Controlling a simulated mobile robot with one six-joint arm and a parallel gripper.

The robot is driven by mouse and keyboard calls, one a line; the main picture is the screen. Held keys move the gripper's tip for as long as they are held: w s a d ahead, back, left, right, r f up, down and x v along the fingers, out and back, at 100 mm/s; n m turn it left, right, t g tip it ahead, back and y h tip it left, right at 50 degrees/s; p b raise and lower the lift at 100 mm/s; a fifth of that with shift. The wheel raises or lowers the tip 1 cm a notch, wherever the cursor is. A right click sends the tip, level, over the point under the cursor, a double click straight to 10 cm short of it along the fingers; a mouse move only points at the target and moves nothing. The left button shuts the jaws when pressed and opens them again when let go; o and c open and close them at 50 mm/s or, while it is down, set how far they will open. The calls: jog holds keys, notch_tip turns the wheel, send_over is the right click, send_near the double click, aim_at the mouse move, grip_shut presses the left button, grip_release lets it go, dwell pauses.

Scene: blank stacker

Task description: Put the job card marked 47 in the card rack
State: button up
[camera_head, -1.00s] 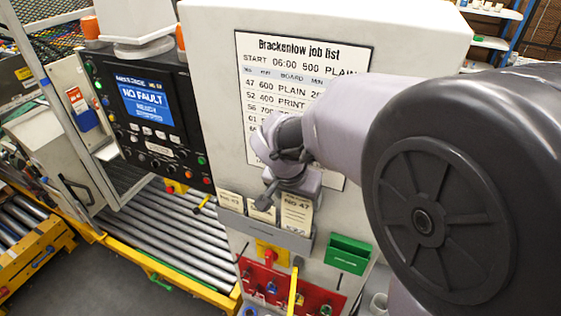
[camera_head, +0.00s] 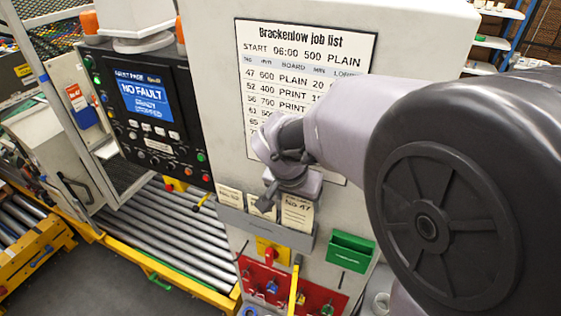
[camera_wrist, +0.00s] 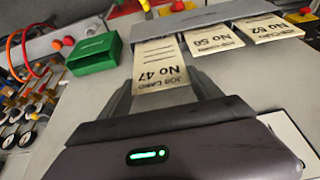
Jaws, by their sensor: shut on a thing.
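The job card marked 47 (camera_head: 297,212) is cream and stands upright at the right end of the grey card rack (camera_head: 262,229). Its lower end meets the rack's lip; how deep it sits I cannot tell. In the wrist view the card (camera_wrist: 160,65) lies between the fingers of my gripper (camera_wrist: 163,90), which is shut on its upper end. The rack (camera_wrist: 205,17) also shows there, with cards 50 (camera_wrist: 213,40) and 52 (camera_wrist: 272,29) beside card 47. In the head view my gripper (camera_head: 282,190) is above the rack, its fingertips partly hidden.
A green holder (camera_head: 350,252) is mounted right of the rack. A red panel (camera_head: 290,290) with a yellow strip hangs below. The job list (camera_head: 290,55) is on the board above, partly covered by my arm. A control screen (camera_head: 143,97) and roller conveyor (camera_head: 165,235) lie left.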

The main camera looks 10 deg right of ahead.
jog(key=o, duration=1.9)
jog(key=shift+c, duration=0.2)
jog(key=p+v, duration=0.1)
jog(key=v, duration=1.6)
jog(key=shift+r, duration=0.25)
jog(key=s+f+n+y+b, duration=0.1)
jog(key=s+f+b, duration=0.4)
jog(key=f+b, duration=0.5)
jog(key=s+f+n+t+y+b, duration=0.1)
jog(key=s+f+b, duration=0.3)
jog(key=f+b, duration=0.7)
jog(key=s+f+t+y+b, duration=0.1)
jog(key=s+f+b, duration=0.4)
jog(key=f+b, duration=0.5)
notch_tip(320, 180, down, 7)
jog(key=shift+s+a+f+n+y, duration=0.1)
jog(key=shift+s+a+n+y, duration=0.25)
jog(key=shift+y, duration=0.55)
